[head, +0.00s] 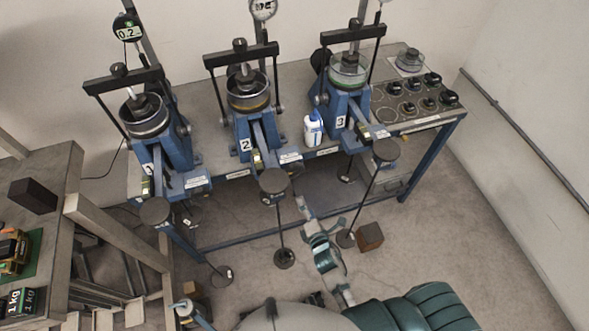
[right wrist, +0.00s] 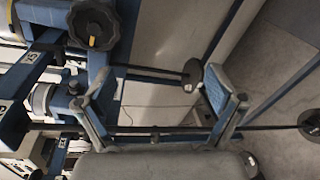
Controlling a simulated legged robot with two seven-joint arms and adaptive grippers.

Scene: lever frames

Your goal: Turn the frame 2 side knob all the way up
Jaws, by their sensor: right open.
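Frame 2 (head: 243,125) is the middle of three blue lever frames on the bench in the head view. I cannot make out its side knob there. A black lobed knob (right wrist: 95,24) on a blue body shows at the upper left of the right wrist view; I cannot tell which frame it belongs to. My right gripper (head: 303,206) is below and right of frame 2's round hanger plate (head: 273,181). In the right wrist view the gripper (right wrist: 163,95) is open, with a dark rod crossing behind its fingers. My left gripper (head: 186,307) is at the bottom left, small and unclear.
Frame 1 (head: 165,150) stands left and frame 3 (head: 345,105) right, with a black knob (head: 321,60) on its left side. A white bottle (head: 313,129) stands between frames 2 and 3. Hanger rods and a brown block (head: 369,236) are near my right arm. Open floor lies right.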

